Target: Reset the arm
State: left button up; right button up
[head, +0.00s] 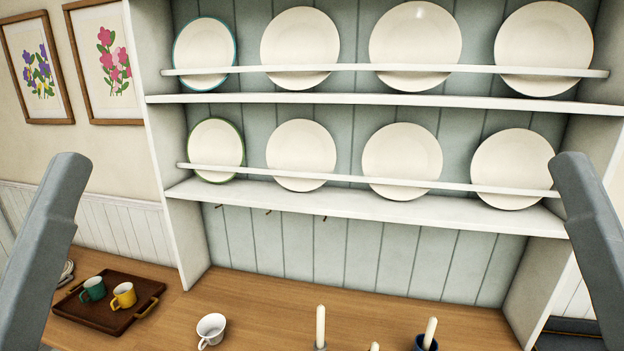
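Only grey links of my two arms show, one at the left edge and one at the right edge of the head view. Both stand raised and apart from the shelf (360,205). Neither gripper is in view, so I cannot see whether either holds anything.
White plates (300,48) stand on two shelves behind rails (390,69). On the wooden counter (255,298) are a brown tray (80,318) with a green mug (93,289) and a yellow mug (124,295), a white cup (211,330) and candles (320,326). Counter between cup and back panel is clear.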

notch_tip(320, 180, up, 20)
jog(key=p, duration=1.6)
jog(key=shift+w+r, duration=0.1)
